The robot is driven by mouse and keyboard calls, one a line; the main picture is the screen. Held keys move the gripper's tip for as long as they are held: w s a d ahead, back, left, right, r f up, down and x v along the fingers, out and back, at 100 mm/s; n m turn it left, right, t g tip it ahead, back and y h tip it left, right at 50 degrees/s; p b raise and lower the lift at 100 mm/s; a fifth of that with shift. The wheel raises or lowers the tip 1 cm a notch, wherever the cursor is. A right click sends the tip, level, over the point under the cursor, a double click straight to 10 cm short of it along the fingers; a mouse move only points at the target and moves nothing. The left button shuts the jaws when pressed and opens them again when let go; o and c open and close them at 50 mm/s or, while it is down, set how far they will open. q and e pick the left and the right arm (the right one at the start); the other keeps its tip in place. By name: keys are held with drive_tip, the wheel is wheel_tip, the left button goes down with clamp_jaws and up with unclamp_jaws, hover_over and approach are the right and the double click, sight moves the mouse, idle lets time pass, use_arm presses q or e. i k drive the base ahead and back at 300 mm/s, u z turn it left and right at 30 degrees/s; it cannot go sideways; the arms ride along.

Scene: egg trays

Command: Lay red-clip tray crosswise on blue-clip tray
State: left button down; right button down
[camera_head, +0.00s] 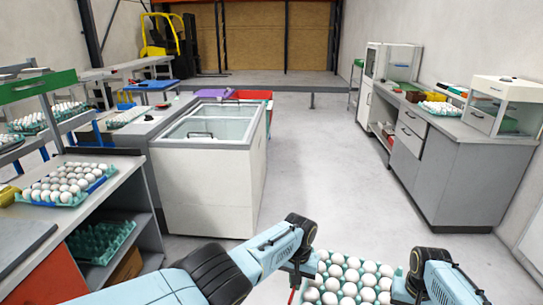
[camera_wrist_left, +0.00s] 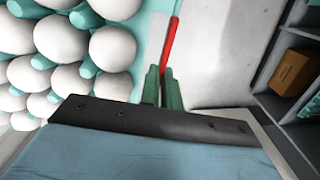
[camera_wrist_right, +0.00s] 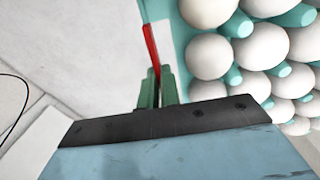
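The red-clip tray (camera_head: 398,271), teal and full of white eggs, is held up in front of me at the bottom of the head view. My left gripper (camera_wrist_left: 163,80) is shut on its red clip (camera_wrist_left: 171,40) at the tray's left side. My right gripper (camera_wrist_right: 158,80) is shut on the other red clip (camera_wrist_right: 151,45) at its right side. The tray looks roughly level; its near part is cut off by the frame. The blue-clip tray (camera_head: 97,187), also teal and full of eggs, lies on the left workbench, well apart from both grippers.
The workbench (camera_head: 135,170) has a shelf below with empty teal trays (camera_head: 98,241). A white chest freezer (camera_head: 205,185) stands beyond it. More egg trays stand on the far left and on the right counter (camera_head: 470,135). The floor (camera_head: 310,165) in the middle is clear.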

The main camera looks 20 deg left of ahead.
sight(67, 178)
drive_tip(key=z, duration=0.1)
drive_tip(key=i, duration=3.3)
drive_tip(key=u, duration=2.75)
